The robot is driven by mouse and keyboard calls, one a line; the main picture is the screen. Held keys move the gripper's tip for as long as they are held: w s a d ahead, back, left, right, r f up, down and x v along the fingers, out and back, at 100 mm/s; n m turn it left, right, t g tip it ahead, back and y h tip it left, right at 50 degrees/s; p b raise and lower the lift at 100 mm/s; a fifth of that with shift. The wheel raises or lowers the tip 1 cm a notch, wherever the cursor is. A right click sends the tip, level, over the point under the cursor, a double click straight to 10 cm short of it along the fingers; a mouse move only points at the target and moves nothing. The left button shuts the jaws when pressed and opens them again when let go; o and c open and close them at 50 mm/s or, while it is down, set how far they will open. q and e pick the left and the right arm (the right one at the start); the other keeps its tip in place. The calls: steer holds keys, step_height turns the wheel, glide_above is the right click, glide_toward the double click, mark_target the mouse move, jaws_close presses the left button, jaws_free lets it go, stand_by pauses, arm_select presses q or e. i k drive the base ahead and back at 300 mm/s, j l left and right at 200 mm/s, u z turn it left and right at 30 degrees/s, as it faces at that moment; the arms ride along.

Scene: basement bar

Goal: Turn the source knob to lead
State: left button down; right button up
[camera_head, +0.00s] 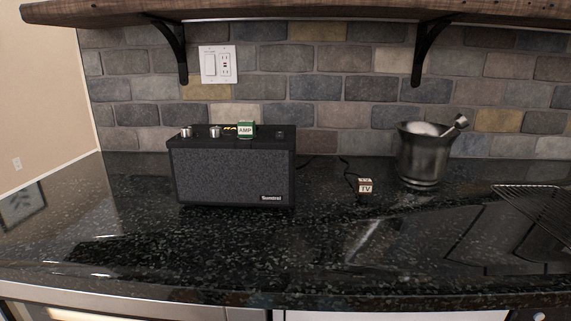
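A black speaker-like amplifier (232,176) with a grey mesh front stands on the dark counter at the left of centre. On its top are two silver knobs, one at the far left (186,131) and one further right (216,132). I cannot tell which is the source knob, and the knob markings are too small to read. A small green and white block marked "AMP" (246,130) sits on the top, right of the knobs. A small block marked "TV" (366,187) lies on the counter to the right. Neither of my grippers shows.
A dark metal ice bucket (420,160) with a scoop stands at the right rear. A wire rack (540,208) lies at the right edge. A wooden shelf (300,10) on black brackets overhangs the counter. The counter (240,250) in front of the amplifier is clear.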

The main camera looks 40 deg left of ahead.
mark_target(216, 131)
steer(key=u, duration=1.65)
